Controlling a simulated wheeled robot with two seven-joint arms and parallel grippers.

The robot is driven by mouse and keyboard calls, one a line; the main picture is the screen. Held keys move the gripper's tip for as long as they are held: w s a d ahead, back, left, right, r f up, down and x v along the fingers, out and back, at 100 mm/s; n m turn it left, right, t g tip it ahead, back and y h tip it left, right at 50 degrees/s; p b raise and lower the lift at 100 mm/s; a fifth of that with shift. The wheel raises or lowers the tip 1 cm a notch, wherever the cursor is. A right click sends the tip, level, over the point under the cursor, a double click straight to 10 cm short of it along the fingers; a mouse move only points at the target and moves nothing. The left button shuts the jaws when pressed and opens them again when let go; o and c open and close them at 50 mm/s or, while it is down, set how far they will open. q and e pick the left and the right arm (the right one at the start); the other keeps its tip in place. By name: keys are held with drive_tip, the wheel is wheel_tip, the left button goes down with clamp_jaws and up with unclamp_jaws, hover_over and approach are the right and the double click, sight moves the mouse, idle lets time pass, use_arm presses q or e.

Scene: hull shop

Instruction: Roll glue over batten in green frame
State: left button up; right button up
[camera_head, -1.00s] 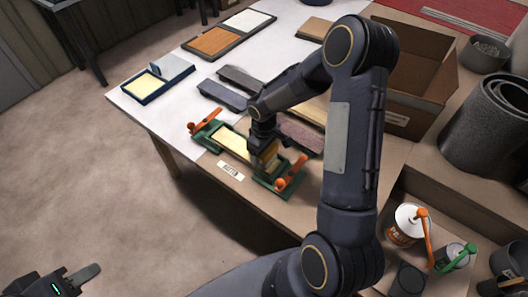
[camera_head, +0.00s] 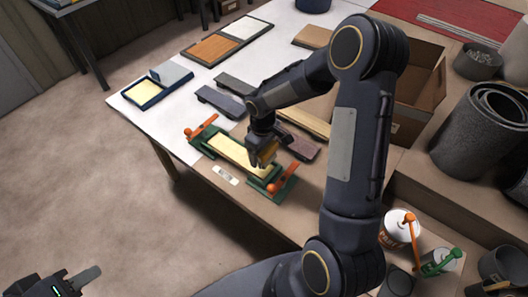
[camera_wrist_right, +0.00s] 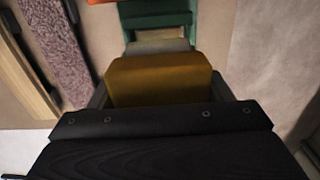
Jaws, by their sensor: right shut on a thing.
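The green frame (camera_head: 198,142) lies near the table's front edge, with an orange-handled clamp at each end. The pale yellow batten (camera_head: 228,152) lies lengthwise inside it. My right gripper (camera_head: 262,145) is shut on a mustard-brown roller (camera_head: 264,158), over or just behind the batten's right part. I cannot tell whether they touch. In the right wrist view the roller (camera_wrist_right: 160,82) fills the middle, with a grey piece, a pale strip and the green frame (camera_wrist_right: 158,19) beyond. My left gripper (camera_head: 75,283) is partly in view at the lower left, away from the table.
A blue tray (camera_head: 130,97) with a pale yellow pad stands at the table's left corner. Dark blocks (camera_head: 220,101) and a mottled purple strip (camera_head: 303,149) lie behind the frame. A cardboard box (camera_head: 425,65), paint can (camera_head: 398,232) and grey cylinders (camera_head: 465,145) are at the right.

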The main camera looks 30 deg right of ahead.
drive_tip(key=shift+r+p, duration=0.6)
drive_tip(key=shift+r, duration=0.55)
